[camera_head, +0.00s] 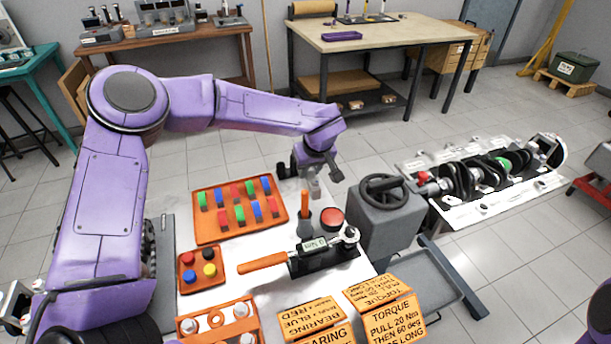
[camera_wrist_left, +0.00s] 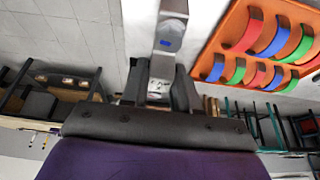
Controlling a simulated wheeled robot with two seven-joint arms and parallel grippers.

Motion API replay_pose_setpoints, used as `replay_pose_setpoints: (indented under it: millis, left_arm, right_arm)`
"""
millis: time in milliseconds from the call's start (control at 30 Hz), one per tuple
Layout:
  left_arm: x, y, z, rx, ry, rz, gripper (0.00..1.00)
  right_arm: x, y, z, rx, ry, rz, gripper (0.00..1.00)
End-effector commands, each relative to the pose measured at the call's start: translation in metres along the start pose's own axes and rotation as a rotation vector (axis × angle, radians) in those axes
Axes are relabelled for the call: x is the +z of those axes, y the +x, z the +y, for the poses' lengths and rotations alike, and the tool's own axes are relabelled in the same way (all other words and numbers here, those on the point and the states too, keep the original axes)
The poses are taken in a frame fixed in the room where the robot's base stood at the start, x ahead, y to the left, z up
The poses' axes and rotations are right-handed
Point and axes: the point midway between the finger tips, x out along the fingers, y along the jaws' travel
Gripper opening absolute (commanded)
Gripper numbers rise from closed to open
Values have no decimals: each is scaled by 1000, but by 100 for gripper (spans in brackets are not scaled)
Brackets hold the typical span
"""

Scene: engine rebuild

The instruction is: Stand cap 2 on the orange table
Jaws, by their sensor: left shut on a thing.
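My left gripper (camera_head: 313,172) is shut on a small grey metal piece, which matches a bearing cap (camera_head: 315,188); no number on it can be read. It hangs below the fingers, above the back right of the white work surface. In the left wrist view the left gripper (camera_wrist_left: 158,92) grips the grey cap (camera_wrist_left: 170,28), which shows a blue mark on its face. I cannot pick out an orange table; orange trays stand on the white surface. My right gripper is not in view.
An orange tray (camera_head: 203,236) of coloured bearing shells lies left of the held cap. A torque wrench (camera_head: 262,262), a red button (camera_head: 332,217) and a grey box with a handwheel (camera_head: 385,222) stand nearby. The engine block with crankshaft (camera_head: 545,184) is at right.

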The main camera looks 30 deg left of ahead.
Motion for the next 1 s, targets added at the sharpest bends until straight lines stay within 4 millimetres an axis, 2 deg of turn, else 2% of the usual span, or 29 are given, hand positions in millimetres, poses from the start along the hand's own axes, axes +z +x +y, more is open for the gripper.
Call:
replay_pose_setpoints:
  millis: [167, 333, 667, 700, 767, 800, 1000]
  left_arm:
    - [-5, 17, -6, -1, -4, -1, 0]
    - [5, 45, -6, 0, 0, 0, 0]
    - [7, 48, -5, 1, -1, 0, 0]
    - [8, 50, -5, 1, -2, 0, 33]
    - [7, 50, -5, 1, -2, 0, 52]
    - [7, 50, -5, 1, -2, 0, 55]
    - [7, 49, -5, 1, -2, 0, 55]
  right_arm:
    - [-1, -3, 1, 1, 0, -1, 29]
    - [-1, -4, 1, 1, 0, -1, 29]
    - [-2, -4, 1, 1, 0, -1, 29]
    - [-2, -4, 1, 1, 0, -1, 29]
    - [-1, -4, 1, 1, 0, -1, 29]
    - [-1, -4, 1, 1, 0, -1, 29]
    - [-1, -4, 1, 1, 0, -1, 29]
